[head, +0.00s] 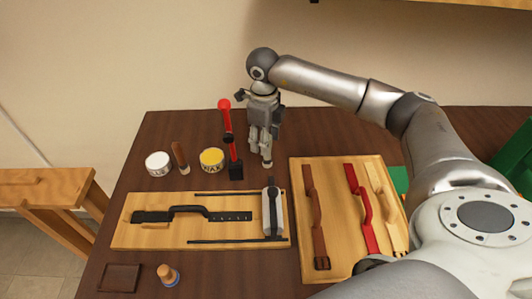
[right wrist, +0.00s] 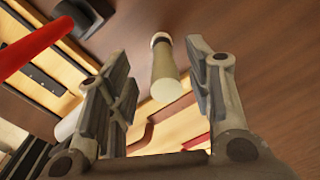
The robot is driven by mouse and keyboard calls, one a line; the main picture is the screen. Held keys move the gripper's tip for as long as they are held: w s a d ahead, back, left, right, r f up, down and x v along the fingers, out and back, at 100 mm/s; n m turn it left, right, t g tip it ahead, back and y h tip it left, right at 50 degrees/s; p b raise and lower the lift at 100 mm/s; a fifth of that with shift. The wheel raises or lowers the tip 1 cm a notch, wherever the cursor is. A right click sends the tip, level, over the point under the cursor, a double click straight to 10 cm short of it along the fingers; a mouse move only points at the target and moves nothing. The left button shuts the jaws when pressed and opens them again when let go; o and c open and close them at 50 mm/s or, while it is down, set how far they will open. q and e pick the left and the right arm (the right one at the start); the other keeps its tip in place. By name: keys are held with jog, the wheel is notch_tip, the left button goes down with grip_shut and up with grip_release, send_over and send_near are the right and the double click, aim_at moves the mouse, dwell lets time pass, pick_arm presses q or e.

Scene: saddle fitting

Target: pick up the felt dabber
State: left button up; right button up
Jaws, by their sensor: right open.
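My right gripper (head: 260,152) points down over the back middle of the table, just right of the red-armed stand. In the right wrist view its two fingers (right wrist: 157,58) are apart. A pale cream cylinder (right wrist: 168,80) with a dark ring and a whitish far end shows in the gap between them. It looks like the felt dabber, with clear space on both sides, and no finger is seen touching it. In the head view the fingers mostly hide it. My left gripper is not in view.
The red-armed stand (head: 232,152) is close at the left, with a yellow-topped tin (head: 212,160), a brown-handled tool (head: 180,156) and a white tin (head: 158,163) beyond. Boards with straps (head: 335,222) and black parts (head: 150,236) lie in front. A wooden-knobbed piece (head: 166,273) stands front left.

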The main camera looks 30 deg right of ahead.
jog(key=shift+f, duration=0.65)
jog(key=f, duration=0.1)
jog(key=f+p, duration=0.1)
jog(key=f, duration=0.1)
jog(key=f+p, duration=0.1)
jog(key=shift+s+d+f, duration=0.2)
jog(key=shift+d, duration=0.15)
jog(key=shift+f, duration=0.35)
jog(key=shift+w, duration=0.1)
jog(key=shift+c, duration=0.5)
grip_shut()
